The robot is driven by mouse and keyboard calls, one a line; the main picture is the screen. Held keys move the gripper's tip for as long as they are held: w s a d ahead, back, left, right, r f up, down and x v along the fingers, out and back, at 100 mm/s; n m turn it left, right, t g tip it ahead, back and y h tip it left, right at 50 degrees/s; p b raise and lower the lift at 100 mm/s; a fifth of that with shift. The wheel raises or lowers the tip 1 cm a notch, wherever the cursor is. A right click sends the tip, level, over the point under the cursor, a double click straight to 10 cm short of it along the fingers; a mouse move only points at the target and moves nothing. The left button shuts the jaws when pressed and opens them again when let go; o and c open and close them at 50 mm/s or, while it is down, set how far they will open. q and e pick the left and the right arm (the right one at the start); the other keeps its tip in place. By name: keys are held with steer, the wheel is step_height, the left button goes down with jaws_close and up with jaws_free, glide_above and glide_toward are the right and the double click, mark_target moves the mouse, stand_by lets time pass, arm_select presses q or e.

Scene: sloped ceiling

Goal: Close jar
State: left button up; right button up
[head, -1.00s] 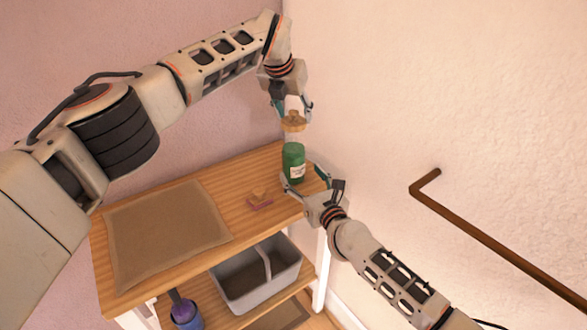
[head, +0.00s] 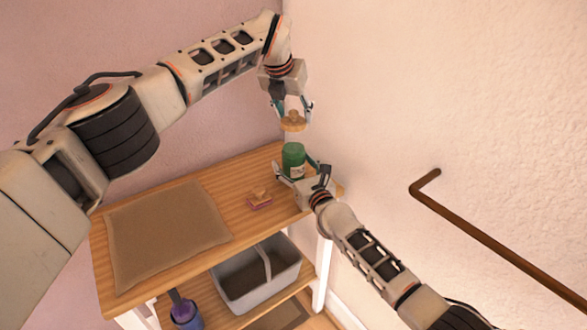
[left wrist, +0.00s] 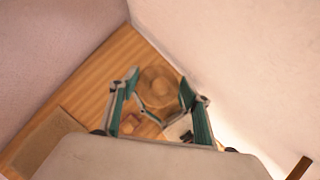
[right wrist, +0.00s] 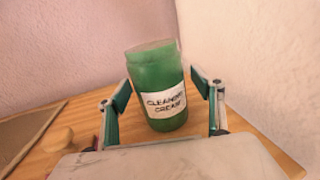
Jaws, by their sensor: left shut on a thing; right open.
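A green jar (head: 293,158) with a white label stands at the right rear of the wooden shelf top. The lid also shows in the left wrist view (left wrist: 158,85). My right gripper (head: 299,170) is open, its fingers on both sides of the jar; gaps show beside the glass. It hides the jar's lower part in the head view.
A pink-based piece with a wooden knob (head: 259,200) lies left of the jar. A brown mat (head: 165,232) covers the shelf's left side. Below are a grey bin (head: 256,287) and a purple-topped container (head: 184,312). Walls rise close behind and right; a brown rail (head: 500,247) runs there.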

mark_target(292, 123)
steer(key=c, duration=1.7)
arm_select(q)
steer(key=shift+f, duration=2.5)
steer(key=shift+f, duration=0.1)
steer(key=shift+f, duration=0.75)
steer(key=shift+f, duration=0.7)
steer(key=o, duration=1)
steer(key=shift+c, duration=0.2)
steer(key=v, duration=1.2)
